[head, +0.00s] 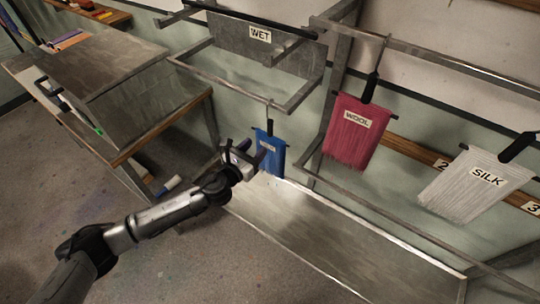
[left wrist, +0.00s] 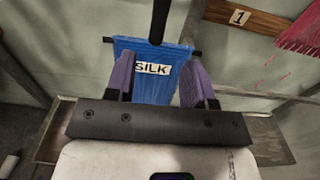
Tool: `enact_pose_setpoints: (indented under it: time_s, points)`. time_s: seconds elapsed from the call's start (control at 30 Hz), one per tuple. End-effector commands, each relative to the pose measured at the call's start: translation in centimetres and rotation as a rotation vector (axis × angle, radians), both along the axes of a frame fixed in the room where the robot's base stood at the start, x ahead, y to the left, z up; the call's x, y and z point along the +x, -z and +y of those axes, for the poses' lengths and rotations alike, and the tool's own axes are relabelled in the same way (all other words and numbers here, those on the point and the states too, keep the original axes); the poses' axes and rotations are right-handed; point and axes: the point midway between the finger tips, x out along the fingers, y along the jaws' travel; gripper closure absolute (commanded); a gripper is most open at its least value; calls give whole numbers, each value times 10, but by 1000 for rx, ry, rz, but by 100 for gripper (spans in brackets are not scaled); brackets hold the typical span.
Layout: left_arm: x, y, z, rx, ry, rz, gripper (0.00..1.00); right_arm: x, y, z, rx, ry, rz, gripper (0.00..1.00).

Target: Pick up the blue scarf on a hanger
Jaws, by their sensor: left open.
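The blue scarf (head: 276,155) hangs upright by its black hanger (head: 270,127) from a metal rail, below the WET sign. In the left wrist view the scarf (left wrist: 155,88) carries a SILK label, and the hanger's dark stem (left wrist: 160,22) rises above it. My left gripper (head: 248,155) is open and close to the scarf in the head view. In the left wrist view its two purple-padded fingers (left wrist: 162,72) stand at the scarf's left and right sides. Whether the scarf is between the fingers or just beyond them I cannot tell. My right gripper is not in view.
A red WOOL scarf (head: 352,130) and a pale SILK scarf (head: 476,183) hang to the right. A metal tray (head: 310,225) lies below the rails. A grey block-topped table (head: 125,90) stands at left, with a white bottle (head: 170,186) near it.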

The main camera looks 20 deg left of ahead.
Motion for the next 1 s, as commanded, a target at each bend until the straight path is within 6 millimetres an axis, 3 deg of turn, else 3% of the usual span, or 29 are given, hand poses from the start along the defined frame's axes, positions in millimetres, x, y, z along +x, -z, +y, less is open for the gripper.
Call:
enact_pose_setpoints:
  time_s: [0.2,0.57,1.0]
  points:
    - [35,1,-9,-3,-2,0,51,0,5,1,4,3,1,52]
    - [57,1,-14,-3,-2,2,51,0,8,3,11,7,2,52]
    - [102,4,-22,-5,-2,2,51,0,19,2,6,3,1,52]
